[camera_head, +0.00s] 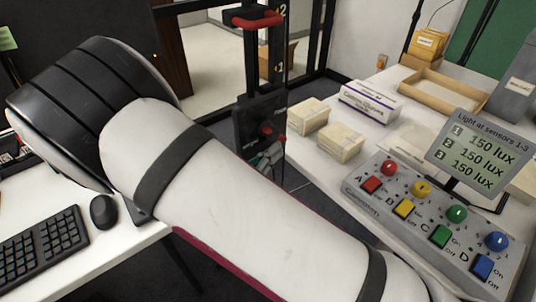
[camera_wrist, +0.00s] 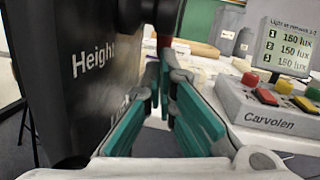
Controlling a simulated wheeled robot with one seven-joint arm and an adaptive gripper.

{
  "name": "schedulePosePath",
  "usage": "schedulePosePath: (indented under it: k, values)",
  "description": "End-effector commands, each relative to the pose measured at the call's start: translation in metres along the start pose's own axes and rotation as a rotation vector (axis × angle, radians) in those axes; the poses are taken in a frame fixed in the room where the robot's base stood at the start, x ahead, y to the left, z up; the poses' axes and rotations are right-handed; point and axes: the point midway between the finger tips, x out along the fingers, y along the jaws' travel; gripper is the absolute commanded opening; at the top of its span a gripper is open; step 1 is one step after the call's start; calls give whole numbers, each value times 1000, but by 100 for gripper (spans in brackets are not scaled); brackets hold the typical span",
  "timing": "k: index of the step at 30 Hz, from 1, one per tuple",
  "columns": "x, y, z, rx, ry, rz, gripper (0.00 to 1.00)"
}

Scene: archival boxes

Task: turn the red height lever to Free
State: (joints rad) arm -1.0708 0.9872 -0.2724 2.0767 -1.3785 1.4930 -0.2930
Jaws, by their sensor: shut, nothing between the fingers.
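The red height lever (camera_head: 266,130) shows as a small red piece on the front of a black column box (camera_head: 247,128) in the head view. In the wrist view, the box (camera_wrist: 85,75) fills the left side with the word "Height" and a partly hidden word below it. My gripper (camera_head: 270,157), with teal finger pads, is just below the lever and beside the box. In the wrist view my gripper (camera_wrist: 163,75) is shut and empty. Whether it touches the lever, and the lever's setting, cannot be told.
A larger red handle (camera_head: 258,20) is higher on the column. At right, a table holds cream boxes (camera_head: 340,143), a glove box (camera_head: 370,102), a wooden tray (camera_head: 445,90) and a button panel (camera_head: 430,225). A keyboard (camera_head: 45,243) and mouse (camera_head: 104,211) lie at left.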

Motion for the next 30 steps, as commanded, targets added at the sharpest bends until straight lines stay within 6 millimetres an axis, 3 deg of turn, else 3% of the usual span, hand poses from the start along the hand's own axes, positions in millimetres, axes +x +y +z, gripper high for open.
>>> schedulePosePath:
  k: [30]
  values:
    - [16,-2,-1,-3,-22,-4,0]
